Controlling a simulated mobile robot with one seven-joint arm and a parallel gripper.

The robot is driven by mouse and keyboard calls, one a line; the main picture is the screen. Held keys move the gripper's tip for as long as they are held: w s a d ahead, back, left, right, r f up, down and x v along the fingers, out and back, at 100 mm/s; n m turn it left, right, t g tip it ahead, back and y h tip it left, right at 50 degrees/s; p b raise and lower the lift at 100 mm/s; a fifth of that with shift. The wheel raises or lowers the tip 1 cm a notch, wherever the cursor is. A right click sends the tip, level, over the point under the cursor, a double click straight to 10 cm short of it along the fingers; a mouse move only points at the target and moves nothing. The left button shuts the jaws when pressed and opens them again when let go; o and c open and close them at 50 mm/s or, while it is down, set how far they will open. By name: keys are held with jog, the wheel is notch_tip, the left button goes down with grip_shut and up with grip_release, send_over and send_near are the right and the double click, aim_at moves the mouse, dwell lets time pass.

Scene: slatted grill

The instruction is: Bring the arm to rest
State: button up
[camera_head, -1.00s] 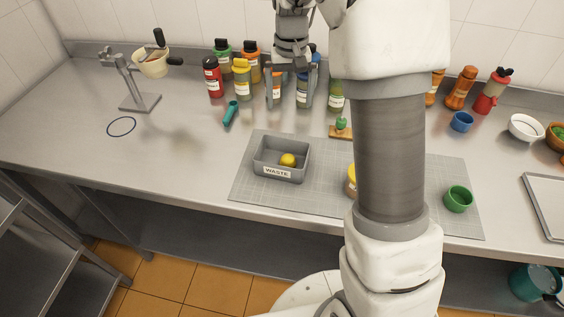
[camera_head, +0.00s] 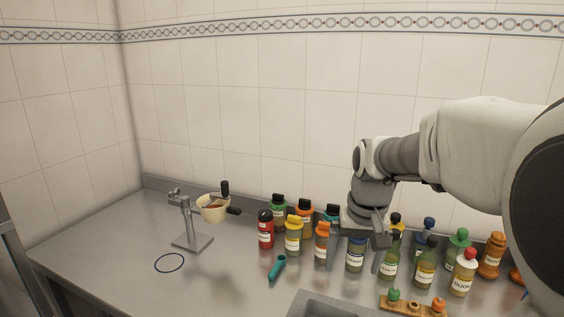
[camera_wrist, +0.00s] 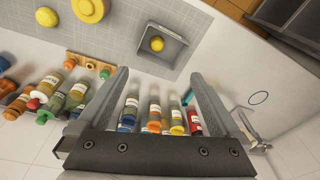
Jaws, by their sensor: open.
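My gripper (camera_head: 355,262) hangs pointing down in front of the row of bottles at the back of the steel counter (camera_head: 110,262). It also shows in the wrist view (camera_wrist: 158,76), with its two grey fingers wide apart and nothing held between them. Behind the gap, several sauce bottles show in the wrist view, and a labelled bottle (camera_head: 355,256) shows between the fingers in the head view. My white and grey arm reaches in from the right and hides part of the wall and counter.
A grey bin (camera_wrist: 172,52) holds a yellow ball (camera_wrist: 157,43). A metal stand (camera_head: 190,232) carries a cream bowl (camera_head: 212,210). A teal tool (camera_head: 277,267) lies before the bottles. A wooden holder (camera_head: 400,306) is at the front right. The left counter is mostly clear.

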jog(key=s+r+t, duration=0.1)
jog(key=s+t, duration=0.1)
jog(key=s, duration=0.7)
jog(key=s+r+n+t, duration=0.1)
jog(key=s+r, duration=0.1)
jog(key=s, duration=0.8)
jog(key=shift+s+t, duration=0.15)
jog(key=shift+t, duration=0.25)
jog(key=shift+d, duration=0.1)
